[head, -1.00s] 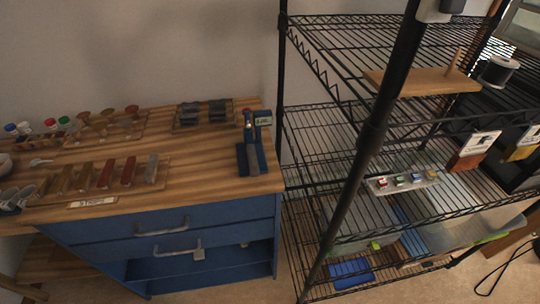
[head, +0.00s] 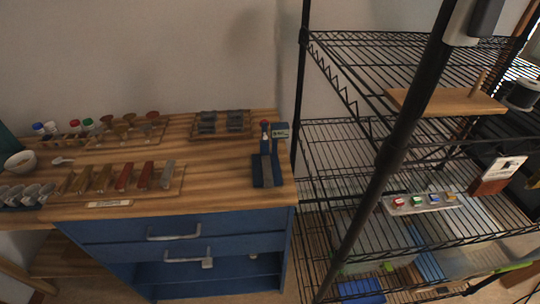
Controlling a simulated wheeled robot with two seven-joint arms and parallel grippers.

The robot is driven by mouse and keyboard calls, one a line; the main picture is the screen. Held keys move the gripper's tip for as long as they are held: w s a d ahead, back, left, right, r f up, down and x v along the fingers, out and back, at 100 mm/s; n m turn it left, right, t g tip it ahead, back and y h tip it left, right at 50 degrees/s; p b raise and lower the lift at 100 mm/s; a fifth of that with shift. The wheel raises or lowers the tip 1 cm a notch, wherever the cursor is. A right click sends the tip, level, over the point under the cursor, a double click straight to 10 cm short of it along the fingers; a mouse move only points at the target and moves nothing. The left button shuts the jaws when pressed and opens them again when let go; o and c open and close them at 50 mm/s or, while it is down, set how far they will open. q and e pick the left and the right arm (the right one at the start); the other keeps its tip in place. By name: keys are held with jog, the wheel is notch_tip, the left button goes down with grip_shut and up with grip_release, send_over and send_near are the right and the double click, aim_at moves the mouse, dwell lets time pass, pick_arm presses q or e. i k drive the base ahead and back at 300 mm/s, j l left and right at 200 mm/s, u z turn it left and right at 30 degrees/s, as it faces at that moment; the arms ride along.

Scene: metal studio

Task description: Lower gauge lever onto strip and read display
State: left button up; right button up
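The gauge (head: 267,168) stands near the right end of the wooden bench top, with a blue base and a blue upright. A red-tipped part, likely its lever (head: 265,125), shows at the top of the upright. The small display (head: 281,131) sits beside it on the right; its reading is too small to make out. Several metal strips (head: 124,177) in different colours lie side by side on a wooden board at the front left of the bench. Whether a strip lies in the gauge I cannot tell. Neither of my grippers is in view.
A black wire shelf rack (head: 345,150) stands right of the bench, its dark post crossing the view. A wooden tray with dark blocks (head: 222,123) lies behind the gauge to the left. A white bowl (head: 20,162) is at far left. Bare bench top lies between strips and gauge.

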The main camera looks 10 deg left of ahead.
aim_at(264, 123)
jog(key=j+z, duration=0.35)
jog(key=j, duration=0.3)
jog(key=k+j+z, duration=0.1)
jog(key=j+z, duration=0.2)
jog(key=j, duration=0.3)
